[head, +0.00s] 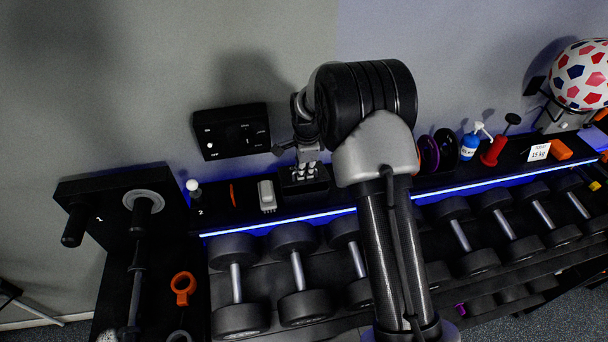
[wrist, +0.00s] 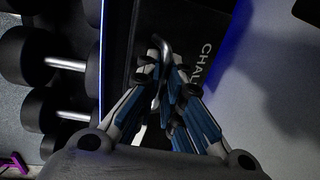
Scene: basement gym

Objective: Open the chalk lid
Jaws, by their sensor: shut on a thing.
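In the wrist view a black panel, the chalk lid (wrist: 182,18), carries white letters reading "CHAL", with the rest hidden by my gripper. A curved metal handle (wrist: 160,43) stands out from it. My gripper (wrist: 166,82) has its blue-and-grey fingers closed together on this handle. In the head view my gripper (head: 307,145) is over a small black box (head: 303,180) on the shelf by the wall. Small pale pieces show at the box's top. My wrist and arm hide part of this area, and I cannot tell how far the lid is tilted.
A grey block (head: 266,196) and an orange strip (head: 232,194) lie left of the box. Dark round discs (head: 444,150), a blue pump bottle (head: 470,144) and a red item (head: 493,150) stand to the right. Dumbbells (head: 297,272) line the rack below. A black panel (head: 232,131) is on the wall.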

